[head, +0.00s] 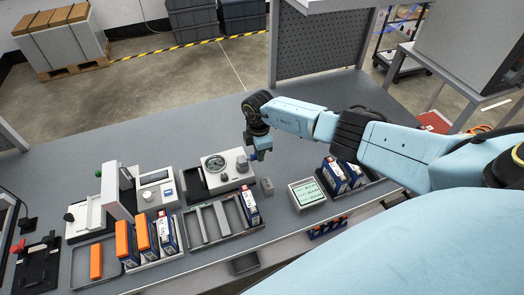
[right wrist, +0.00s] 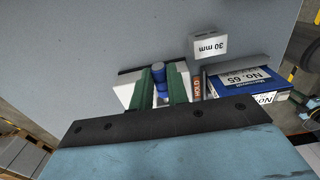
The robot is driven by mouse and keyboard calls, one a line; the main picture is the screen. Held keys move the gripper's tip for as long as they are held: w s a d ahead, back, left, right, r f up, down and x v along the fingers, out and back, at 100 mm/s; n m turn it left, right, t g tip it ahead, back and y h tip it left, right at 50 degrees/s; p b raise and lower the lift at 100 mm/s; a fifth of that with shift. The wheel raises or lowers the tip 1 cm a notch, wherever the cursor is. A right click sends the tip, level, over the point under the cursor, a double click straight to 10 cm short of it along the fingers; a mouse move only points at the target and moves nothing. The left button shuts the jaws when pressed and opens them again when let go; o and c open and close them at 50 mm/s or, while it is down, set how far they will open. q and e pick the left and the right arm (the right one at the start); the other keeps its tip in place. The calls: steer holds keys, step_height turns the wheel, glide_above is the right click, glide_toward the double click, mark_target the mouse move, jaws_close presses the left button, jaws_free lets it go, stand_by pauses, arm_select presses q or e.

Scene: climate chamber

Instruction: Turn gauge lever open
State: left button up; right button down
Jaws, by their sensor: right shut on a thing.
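The gauge (head: 226,176) is a pale grey unit with a round dial, standing on the bench in the head view. My right gripper (head: 258,154) reaches down at the gauge's right rear side. In the right wrist view, the two green fingers of my right gripper (right wrist: 163,88) are closed around a small blue lever handle (right wrist: 159,76). White parts of the gauge body show on both sides of the fingers. The fingers hide the lever's lower part, so its exact angle is hard to tell. My left gripper is out of view.
A small grey block (head: 267,186) marked 30 mm (right wrist: 208,45) stands right of the gauge. A divided tray (head: 207,240) holds a blue box (head: 249,207) in front. The bench behind the gauge is clear.

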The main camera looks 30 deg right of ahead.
steer(key=c, duration=1.4)
jaws_free()
steer(key=shift+o, duration=0.2)
step_height(320, 180, up, 14)
steer(key=p, duration=0.1)
steer(key=shift+f, duration=0.25)
